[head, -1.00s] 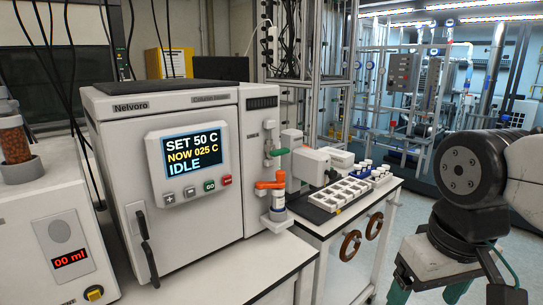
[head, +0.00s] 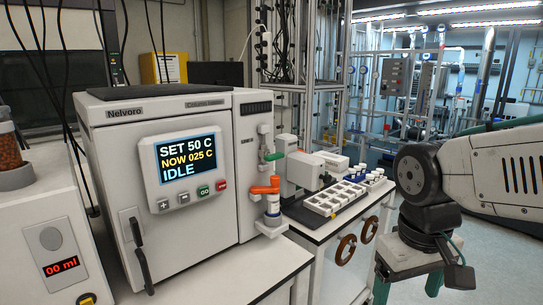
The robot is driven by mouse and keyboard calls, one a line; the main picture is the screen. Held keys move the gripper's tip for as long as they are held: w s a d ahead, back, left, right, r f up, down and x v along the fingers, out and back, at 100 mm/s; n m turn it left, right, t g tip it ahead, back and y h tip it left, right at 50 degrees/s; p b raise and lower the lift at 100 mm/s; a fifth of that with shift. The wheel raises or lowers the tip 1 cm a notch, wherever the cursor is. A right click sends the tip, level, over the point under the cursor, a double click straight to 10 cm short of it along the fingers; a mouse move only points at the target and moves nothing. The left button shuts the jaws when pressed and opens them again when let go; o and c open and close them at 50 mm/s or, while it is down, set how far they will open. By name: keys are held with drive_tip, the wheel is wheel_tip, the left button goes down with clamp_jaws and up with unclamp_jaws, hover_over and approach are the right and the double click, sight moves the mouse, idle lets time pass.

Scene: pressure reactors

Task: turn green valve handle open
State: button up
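The green valve handle (head: 273,156) is a small lever on the right side of the white oven-like unit (head: 108,170), high on its fittings. It points out to the right, roughly level. An orange handle (head: 264,190) sits below it on the same column, above a small bottle with a white label (head: 272,206). My arm comes in from the right edge, and its dark wrist joint (head: 411,174) is well to the right of the valve, apart from it.
A white bench cart (head: 330,265) carries a tray of white blocks (head: 335,198) and small vials. A dispenser (head: 50,240) is at left. Open floor lies at right.

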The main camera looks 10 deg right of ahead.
drive_tip(key=w+d+f+t+h, duration=0.1)
drive_tip(key=w+d+f+t, duration=0.1)
drive_tip(key=w, duration=0.6)
drive_tip(key=w+d+f+t, duration=0.1)
drive_tip(key=w+t, duration=0.1)
drive_tip(key=w, duration=0.6)
drive_tip(key=n+t+y, duration=0.6)
drive_tip(key=t+y, duration=0.5)
approach(271, 154)
drive_tip(key=x, duration=0.2)
drive_tip(key=shift+w+a+f, duration=0.15)
drive_tip(key=shift+w+f, duration=0.05)
drive_tip(key=shift+w, duration=0.2)
drive_tip(key=shift+w+a+r, duration=0.1)
drive_tip(key=shift+a+r, duration=0.05)
drive_tip(key=x, duration=0.7)
drive_tip(key=shift+w, duration=0.2)
